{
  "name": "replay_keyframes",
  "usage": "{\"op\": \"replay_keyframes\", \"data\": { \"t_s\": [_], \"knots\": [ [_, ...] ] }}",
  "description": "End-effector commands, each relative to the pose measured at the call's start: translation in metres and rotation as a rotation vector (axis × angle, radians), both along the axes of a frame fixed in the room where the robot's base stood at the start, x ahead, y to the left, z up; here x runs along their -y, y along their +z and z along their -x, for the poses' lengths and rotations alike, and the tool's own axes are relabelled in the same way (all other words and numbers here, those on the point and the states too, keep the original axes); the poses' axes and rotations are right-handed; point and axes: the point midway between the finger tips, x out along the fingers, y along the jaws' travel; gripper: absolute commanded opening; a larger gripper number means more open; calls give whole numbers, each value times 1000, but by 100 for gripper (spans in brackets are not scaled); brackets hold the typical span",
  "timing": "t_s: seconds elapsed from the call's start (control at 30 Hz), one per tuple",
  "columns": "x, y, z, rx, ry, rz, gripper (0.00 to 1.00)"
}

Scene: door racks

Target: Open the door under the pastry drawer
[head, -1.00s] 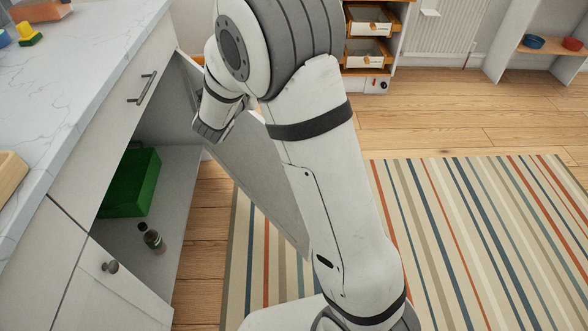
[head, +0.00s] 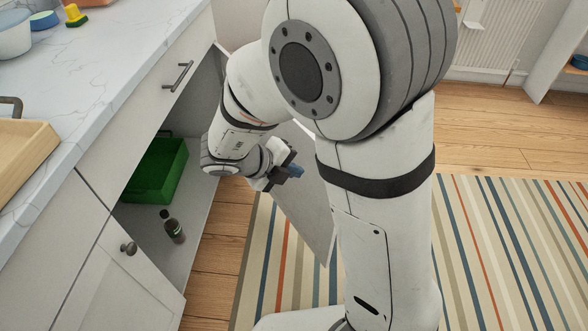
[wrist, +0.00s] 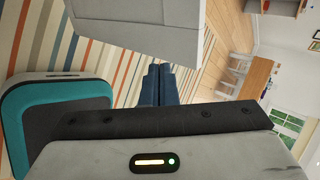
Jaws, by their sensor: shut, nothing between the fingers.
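The drawer (head: 150,92) under the worktop is shut and has a grey bar handle (head: 178,76). Below it, the cabinet is open. Its pale door (head: 308,215) stands swung out wide from the far side, partly hidden behind my arm. My gripper (head: 292,172) is shut and empty, in front of the door's inner face in the head view. Its dark blue fingers (wrist: 158,84) are together in the wrist view, near a pale panel (wrist: 140,28) that looks like the door. I cannot tell whether they touch it.
Inside the cabinet are a green crate (head: 158,172) and a dark bottle (head: 173,227). A neighbouring door (head: 105,275) with a round knob is shut. A wooden tray (head: 22,150) sits on the worktop (head: 110,50). A striped rug (head: 505,250) covers open floor.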

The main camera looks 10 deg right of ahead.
Motion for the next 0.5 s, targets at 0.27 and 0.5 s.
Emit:
{"op": "replay_keyframes", "data": {
  "t_s": [0.27,0.5],
  "knots": [
    [42,-47,-19,-2,-3,2,0],
    [71,-46,-34,1,-2,1,0]
  ]
}}
